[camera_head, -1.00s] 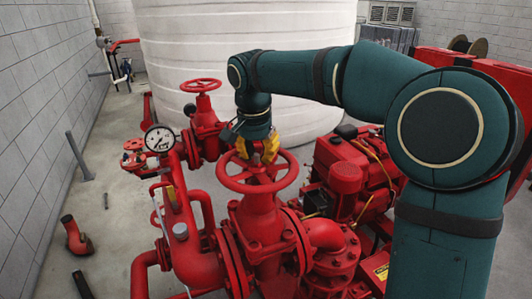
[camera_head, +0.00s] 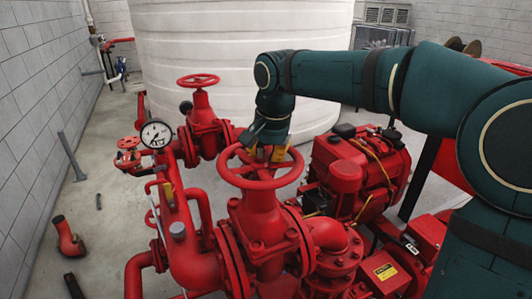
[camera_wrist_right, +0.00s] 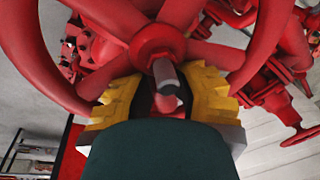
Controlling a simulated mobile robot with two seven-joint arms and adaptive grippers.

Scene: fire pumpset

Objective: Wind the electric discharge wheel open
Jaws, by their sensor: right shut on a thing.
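A large red handwheel (camera_head: 231,176) tops the near red gate valve (camera_head: 258,225) in the head view. My right gripper (camera_head: 268,152) reaches down onto its far side, with yellow fingers at the wheel. In the right wrist view the gripper (camera_wrist_right: 165,100) has its fingers on either side of a red spoke near the hub (camera_wrist_right: 155,45), shut on the wheel. The grey stem end (camera_wrist_right: 166,75) stands up from the hub, partly between the fingers. The exact contact is partly hidden by the gripper body. My left gripper is not in view.
A second red handwheel (camera_head: 198,79) stands behind on the left, with a smaller one (camera_head: 128,146) beside the pressure gauge (camera_head: 157,135). A red engine (camera_head: 355,175) is to the right. A white tank (camera_head: 240,60) stands behind.

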